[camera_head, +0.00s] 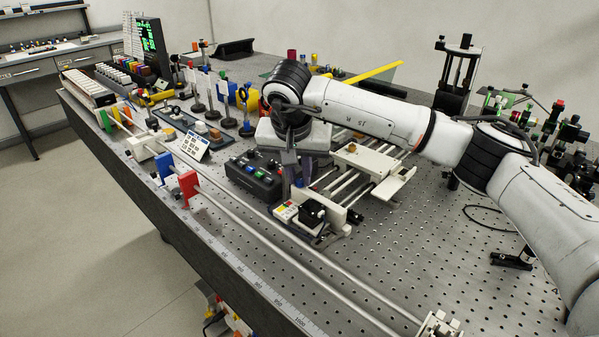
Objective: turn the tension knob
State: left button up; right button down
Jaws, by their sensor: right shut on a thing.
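My right gripper (291,185) points down at the near left end of a white roller device (372,160) with metal rods. Its fingers are closed there, on the tension knob as far as I can tell. The knob itself is hidden by the fingers and the gripper body. A small black block (314,211) and a white panel with coloured buttons (286,211) sit just below the fingers. My left gripper is not in view.
A black control box (254,176) with coloured buttons stands close on the left of my right gripper. A long metal rail (270,243) with red and blue blocks runs along the table's front edge. Bare perforated tabletop (440,240) lies to the right.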

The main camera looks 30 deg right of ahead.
jog(key=c, duration=1.9)
grip_release()
jog(key=shift+c, duration=0.2)
jog(key=b+v, duration=0.1)
jog(key=v, duration=0.9)
jog(key=shift+r, duration=0.15)
jog(key=shift+s, duration=0.15)
